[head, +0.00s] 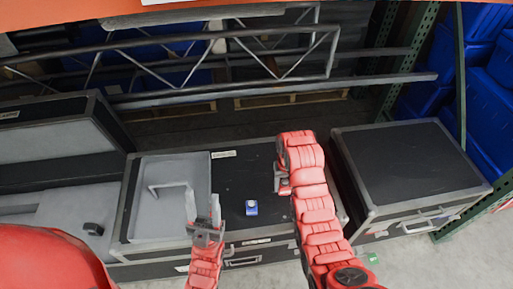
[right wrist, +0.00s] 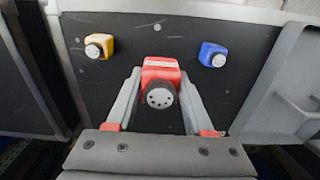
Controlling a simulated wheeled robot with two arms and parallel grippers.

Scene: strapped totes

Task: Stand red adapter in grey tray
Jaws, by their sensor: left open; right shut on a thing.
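The red adapter (right wrist: 161,74), a red block with a round grey face with dark holes, sits between the two fingers of my right gripper (right wrist: 160,92) in the right wrist view. That gripper is shut on it; I cannot tell whether the adapter touches the black case top. In the head view my right arm mostly hides this gripper (head: 283,187). The grey tray (head: 146,237) lies on the left part of the case; its wall also shows at the right of the right wrist view (right wrist: 262,112). My left gripper (head: 203,200) is open and empty at the tray's right side.
A blue adapter (head: 251,208) stands on the black case (head: 245,172) between my grippers. A yellow adapter (right wrist: 99,46) shows in the right wrist view. Another black case (head: 405,165) stands to the right, an open case (head: 60,140) to the left. Metal trusses lie behind.

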